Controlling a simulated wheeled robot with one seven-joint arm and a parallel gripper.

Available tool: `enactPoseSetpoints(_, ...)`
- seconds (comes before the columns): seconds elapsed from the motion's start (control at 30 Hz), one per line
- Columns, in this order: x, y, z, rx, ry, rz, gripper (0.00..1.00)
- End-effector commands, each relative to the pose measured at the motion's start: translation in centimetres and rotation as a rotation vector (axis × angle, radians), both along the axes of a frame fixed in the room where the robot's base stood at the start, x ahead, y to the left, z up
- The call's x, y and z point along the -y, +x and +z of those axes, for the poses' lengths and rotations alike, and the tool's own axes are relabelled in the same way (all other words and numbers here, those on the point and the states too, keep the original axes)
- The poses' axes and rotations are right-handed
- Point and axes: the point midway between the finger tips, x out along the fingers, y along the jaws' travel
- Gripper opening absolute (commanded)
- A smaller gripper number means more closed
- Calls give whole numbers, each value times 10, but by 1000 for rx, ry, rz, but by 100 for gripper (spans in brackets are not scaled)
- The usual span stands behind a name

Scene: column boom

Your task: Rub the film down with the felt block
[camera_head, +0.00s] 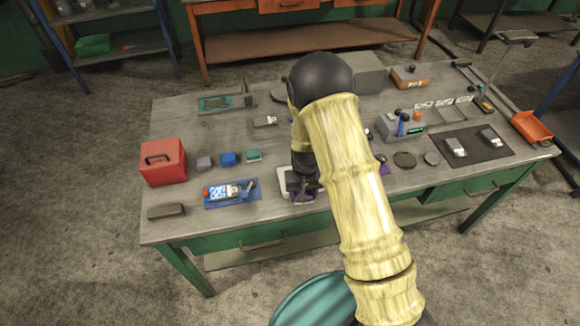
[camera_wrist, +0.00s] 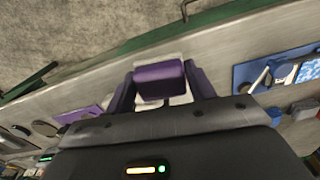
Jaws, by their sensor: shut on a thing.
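My gripper (camera_head: 304,192) is low over the front middle of the bench, shut on a purple block that I take to be the felt block (camera_wrist: 158,74). In the wrist view the block sits between the two dark purple fingers. A pale, light-coloured plate (camera_head: 284,182) lies beneath it on the bench; its edge also shows in the wrist view (camera_wrist: 150,57). My gripper and the block hide most of the plate. I cannot make out a film on it, nor tell whether the block touches it.
Left of the plate is a blue mat (camera_head: 232,202) with a device on it. A red box (camera_head: 162,162) and a dark grey block (camera_head: 166,211) stand further left. A grey machine (camera_head: 400,127) and a dark mat (camera_head: 478,155) are to the right. An orange bin (camera_head: 532,127) is at the right end.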

Motion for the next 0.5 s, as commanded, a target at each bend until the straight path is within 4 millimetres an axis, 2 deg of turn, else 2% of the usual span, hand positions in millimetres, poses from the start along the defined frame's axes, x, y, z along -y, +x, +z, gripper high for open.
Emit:
enactPoseSetpoints(0.27,57,3,-17,-2,0,-66,36)
enactPoseSetpoints(0.4,96,2,-28,-2,1,-112,36)
enactPoseSetpoints(0.5,116,-1,-33,-2,3,-134,36)
